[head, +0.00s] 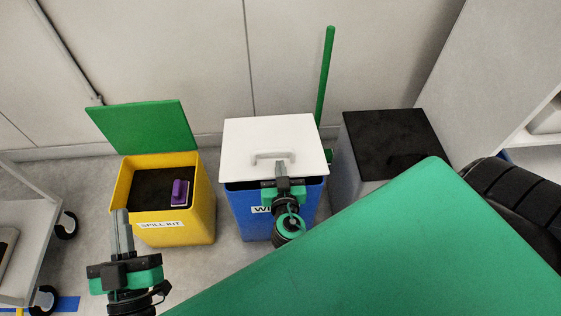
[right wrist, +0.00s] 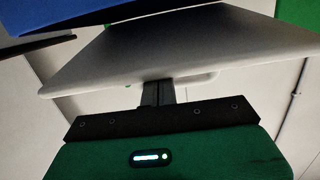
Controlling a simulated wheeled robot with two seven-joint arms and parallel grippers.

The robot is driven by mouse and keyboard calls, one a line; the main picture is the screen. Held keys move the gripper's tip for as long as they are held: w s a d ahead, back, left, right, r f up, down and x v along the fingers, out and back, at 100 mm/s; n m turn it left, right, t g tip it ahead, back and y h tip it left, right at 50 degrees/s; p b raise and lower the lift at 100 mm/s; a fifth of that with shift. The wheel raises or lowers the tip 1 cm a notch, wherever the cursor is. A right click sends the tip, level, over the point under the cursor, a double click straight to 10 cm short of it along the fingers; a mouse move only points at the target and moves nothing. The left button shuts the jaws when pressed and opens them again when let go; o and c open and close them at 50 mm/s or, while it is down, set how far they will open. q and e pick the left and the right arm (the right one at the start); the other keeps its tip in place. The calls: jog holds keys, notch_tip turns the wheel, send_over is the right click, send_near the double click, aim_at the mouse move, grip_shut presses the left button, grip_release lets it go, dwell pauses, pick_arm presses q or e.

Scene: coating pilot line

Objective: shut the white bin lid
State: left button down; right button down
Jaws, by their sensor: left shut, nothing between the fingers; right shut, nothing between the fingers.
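The white lid (head: 245,140) with its handle (head: 262,157) is over the blue bin (head: 248,211). A dark strip shows between the lid's front edge and the bin rim, so the lid looks ajar. My right gripper (head: 282,165) is shut and empty, its fingertips at the right part of the handle; I cannot tell whether they touch. In the right wrist view the shut fingers (right wrist: 157,92) overlap the edge of the white lid (right wrist: 120,62), with the blue bin (right wrist: 50,12) at the upper left. My left gripper (head: 120,213) is shut and empty, in front of the yellow bin.
The yellow spill kit bin (head: 202,205) has its green lid (head: 140,128) open and a purple item (head: 180,192) inside. A dark-topped grey bin (head: 395,140) stands right of the blue bin. A green pole (head: 325,75) leans behind. A cart (head: 35,225) stands left.

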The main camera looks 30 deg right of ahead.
pick_arm(q)
jog(key=shift+s+a+r+t, duration=0.1)
jog(key=shift+a+r+t, duration=0.15)
jog(key=shift+r+t, duration=0.4)
pick_arm(e)
jog(key=shift+f, duration=0.1)
dwell(2.1)
pick_arm(q)
jog(key=shift+r+g, duration=0.15)
jog(key=shift+g, duration=0.1)
